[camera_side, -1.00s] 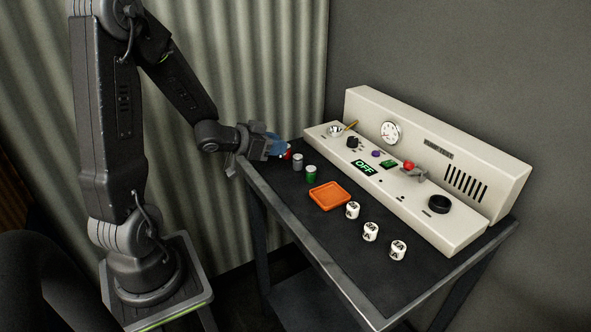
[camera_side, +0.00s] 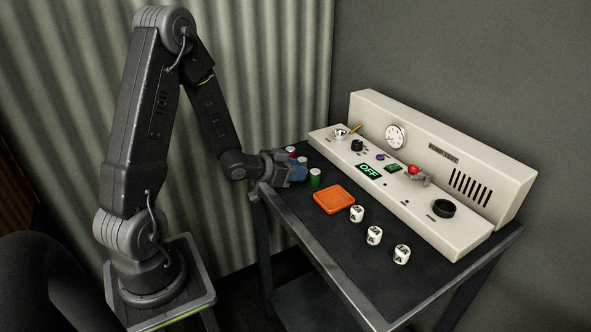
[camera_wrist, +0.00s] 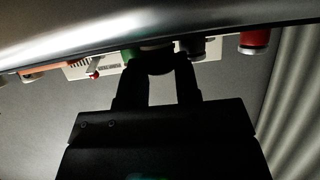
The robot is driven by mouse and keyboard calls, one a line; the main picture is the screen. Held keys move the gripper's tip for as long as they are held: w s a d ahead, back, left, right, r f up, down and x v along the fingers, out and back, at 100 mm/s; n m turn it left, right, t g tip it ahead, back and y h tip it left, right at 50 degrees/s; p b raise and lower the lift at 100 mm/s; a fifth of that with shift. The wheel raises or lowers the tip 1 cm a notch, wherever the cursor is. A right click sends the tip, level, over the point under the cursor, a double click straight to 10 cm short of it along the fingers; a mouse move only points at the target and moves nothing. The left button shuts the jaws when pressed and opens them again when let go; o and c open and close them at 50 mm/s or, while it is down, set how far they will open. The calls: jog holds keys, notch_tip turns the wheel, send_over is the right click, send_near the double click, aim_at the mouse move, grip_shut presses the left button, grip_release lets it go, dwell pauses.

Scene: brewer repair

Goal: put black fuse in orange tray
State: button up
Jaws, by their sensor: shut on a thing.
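My gripper (camera_side: 298,174) is low at the left end of the dark table. In the wrist view my gripper (camera_wrist: 158,70) has its fingers on both sides of a dark round thing, which looks like the black fuse (camera_wrist: 156,58); its body is mostly hidden. In the side view the gripper hides it. The orange tray (camera_side: 334,200) lies flat on the table, to the right and nearer the camera, and looks empty. A bit of it shows at the upper left of the wrist view (camera_wrist: 48,69).
A green fuse (camera_side: 315,177) stands just right of the gripper. A red fuse (camera_side: 291,150) and a grey fuse (camera_side: 302,160) stand behind it. Several white lettered pieces (camera_side: 374,236) stand right of the tray. The cream brewer panel (camera_side: 440,165) runs along the back.

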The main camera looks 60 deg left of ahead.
jog(key=shift+f, duration=0.1)
jog(key=o, duration=0.9)
